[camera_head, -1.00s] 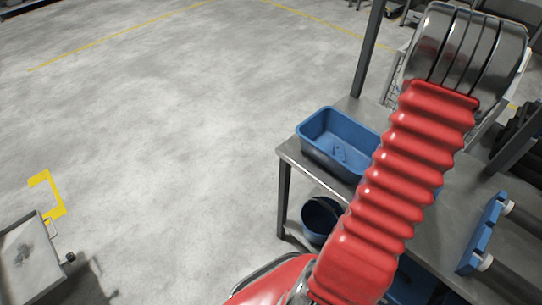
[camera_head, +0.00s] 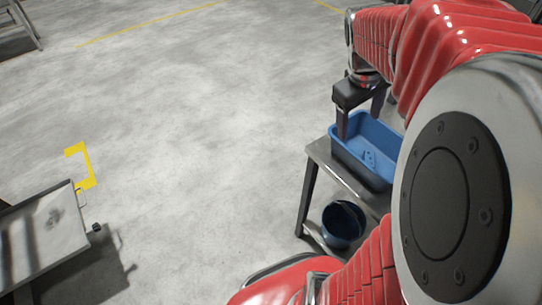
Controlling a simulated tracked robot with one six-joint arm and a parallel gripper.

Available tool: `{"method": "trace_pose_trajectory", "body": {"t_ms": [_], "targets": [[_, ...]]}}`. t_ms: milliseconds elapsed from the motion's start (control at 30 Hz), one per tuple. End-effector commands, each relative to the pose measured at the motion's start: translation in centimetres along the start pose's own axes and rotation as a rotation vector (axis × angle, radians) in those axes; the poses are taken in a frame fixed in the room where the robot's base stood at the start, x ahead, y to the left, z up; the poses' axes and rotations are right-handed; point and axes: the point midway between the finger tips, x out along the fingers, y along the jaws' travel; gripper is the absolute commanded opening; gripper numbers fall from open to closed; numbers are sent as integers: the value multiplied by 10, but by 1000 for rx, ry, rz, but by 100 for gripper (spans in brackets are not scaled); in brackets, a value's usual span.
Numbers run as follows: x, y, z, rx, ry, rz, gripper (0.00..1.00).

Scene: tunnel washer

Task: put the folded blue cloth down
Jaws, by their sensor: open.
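My gripper (camera_head: 361,122) is in the head view at the upper right, pointing down over the blue tub (camera_head: 366,172) at its far rim. Its two dark fingers are apart, with nothing visible between them. I cannot make out a folded blue cloth. The inside of the tub shows only a small dark mark on its blue surface, and its right part is hidden behind my arm.
The tub stands at the left end of a grey metal bench (camera_head: 322,153). A dark blue bucket (camera_head: 343,226) is below on the lower shelf. A grey cart (camera_head: 35,250) stands at lower left. The floor between is clear.

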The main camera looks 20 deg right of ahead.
Motion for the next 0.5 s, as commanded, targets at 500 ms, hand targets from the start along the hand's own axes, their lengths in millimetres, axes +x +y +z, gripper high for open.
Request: {"method": "trace_pose_trajectory", "body": {"t_ms": [500], "targets": [[-67, -156, -3, 91, 283, -87, 70]]}}
